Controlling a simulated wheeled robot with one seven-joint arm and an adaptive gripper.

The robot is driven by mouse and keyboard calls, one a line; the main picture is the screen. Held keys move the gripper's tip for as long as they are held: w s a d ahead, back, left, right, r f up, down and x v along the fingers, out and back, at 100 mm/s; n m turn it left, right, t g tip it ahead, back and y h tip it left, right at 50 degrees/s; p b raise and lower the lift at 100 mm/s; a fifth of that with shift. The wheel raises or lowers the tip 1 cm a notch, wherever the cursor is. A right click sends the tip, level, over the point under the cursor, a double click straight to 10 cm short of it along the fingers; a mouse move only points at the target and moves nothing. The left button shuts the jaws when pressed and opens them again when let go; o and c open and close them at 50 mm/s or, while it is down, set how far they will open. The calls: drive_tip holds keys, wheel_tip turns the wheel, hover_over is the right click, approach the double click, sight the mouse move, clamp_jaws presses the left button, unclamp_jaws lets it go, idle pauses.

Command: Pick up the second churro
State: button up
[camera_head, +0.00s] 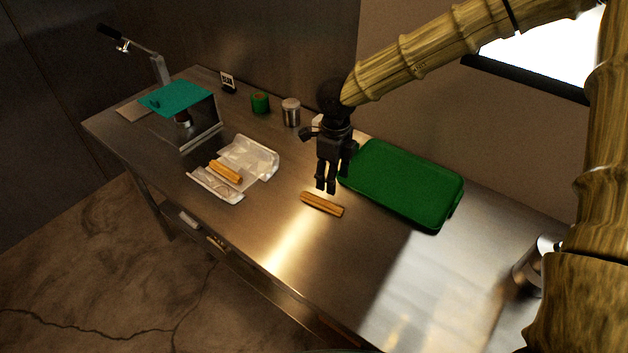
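One churro (322,204) lies on the bare metal counter, left of the green tray. Another churro (226,171) lies on crumpled white paper (252,158) farther left. My gripper (326,186) points down just above and behind the churro on the counter, apart from it as far as I can tell. Its fingertips look close together with nothing visible between them, but whether they are fully shut is too small to tell.
The green tray (405,183) lies right of my gripper. A metal can (291,112), a green can (260,102) and a teal-topped stand (178,98) are at the back left. A metal container (533,268) stands at the right. The counter (290,255) in front is clear.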

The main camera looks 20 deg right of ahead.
sight(330, 205)
drive_tip(key=shift+w+a+f+p, duration=0.15)
drive_tip(key=shift+f+p, duration=0.05)
drive_tip(key=shift+f, duration=0.35)
drive_tip(key=shift+w+a+f+p, duration=0.1)
drive_tip(key=shift+f+p, duration=0.1)
drive_tip(key=shift+f, duration=0.35)
drive_tip(key=shift+s+d+f+p, duration=0.2)
drive_tip(key=shift+s+f, duration=0.2)
drive_tip(key=shift+s, duration=0.25)
drive_tip(key=shift+s+d+f+p, duration=0.15)
drive_tip(key=shift+s+f, duration=0.25)
drive_tip(key=shift+s, duration=0.25)
drive_tip(key=f, duration=0.1)
drive_tip(key=w+f, duration=0.1)
drive_tip(key=w+f+p, duration=0.1)
drive_tip(key=shift+a, duration=0.3)
drive_tip(key=shift+s+f+p, duration=0.25)
drive_tip(key=shift+f+p, duration=0.05)
drive_tip(key=shift+f, duration=0.25)
drive_tip(key=shift+s+f+p, duration=0.25)
drive_tip(key=shift+f+p, duration=0.05)
drive_tip(key=shift+f, duration=0.25)
drive_tip(key=shift+w+f, duration=0.3)
drive_tip(key=shift+f, duration=0.4)
drive_tip(key=shift+s+r, duration=0.15)
drive_tip(key=shift+c, duration=0.5)
drive_tip(key=c, duration=0.9)
